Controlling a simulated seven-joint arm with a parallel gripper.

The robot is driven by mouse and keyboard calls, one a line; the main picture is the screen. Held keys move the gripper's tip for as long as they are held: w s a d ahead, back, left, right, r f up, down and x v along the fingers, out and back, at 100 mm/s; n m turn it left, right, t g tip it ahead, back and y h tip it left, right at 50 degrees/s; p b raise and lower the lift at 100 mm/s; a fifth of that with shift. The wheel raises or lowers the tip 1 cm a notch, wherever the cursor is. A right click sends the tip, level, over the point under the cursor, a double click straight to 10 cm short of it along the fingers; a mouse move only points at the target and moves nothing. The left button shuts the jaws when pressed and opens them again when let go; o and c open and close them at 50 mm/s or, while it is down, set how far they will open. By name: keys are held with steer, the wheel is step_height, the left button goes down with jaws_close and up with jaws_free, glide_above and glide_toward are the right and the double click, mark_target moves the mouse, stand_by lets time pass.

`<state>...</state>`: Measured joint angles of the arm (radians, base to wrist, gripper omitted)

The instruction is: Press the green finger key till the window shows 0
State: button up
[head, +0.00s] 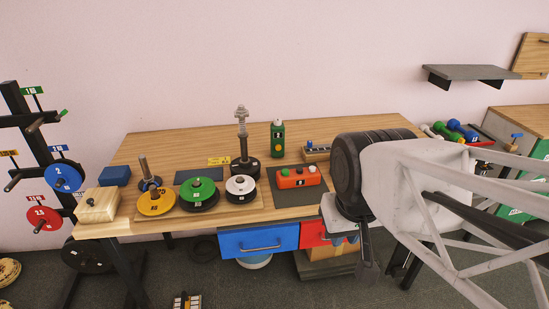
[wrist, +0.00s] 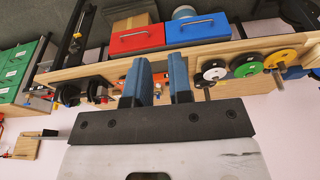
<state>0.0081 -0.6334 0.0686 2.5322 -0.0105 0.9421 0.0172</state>
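An orange-red box (head: 298,177) lies on a dark mat on the bench in the head view. It carries a green key (head: 284,172), a whitish key and a red key on top, and a small dark window on its front. The figure in the window is too small to read. In the wrist view the box is partly hidden behind my fingers. My gripper (wrist: 162,80) is open, with a gap between its blue fingers and nothing held. In the head view it hangs to the right of the box, apart from it, in front of the bench edge.
Yellow (head: 156,201), green (head: 198,193) and white (head: 241,188) plates lie on a board left of the box. A blue drawer (head: 258,240) is below. A rack with plates stands at left.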

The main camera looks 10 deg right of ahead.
jaws_close()
stand_by(1.4)
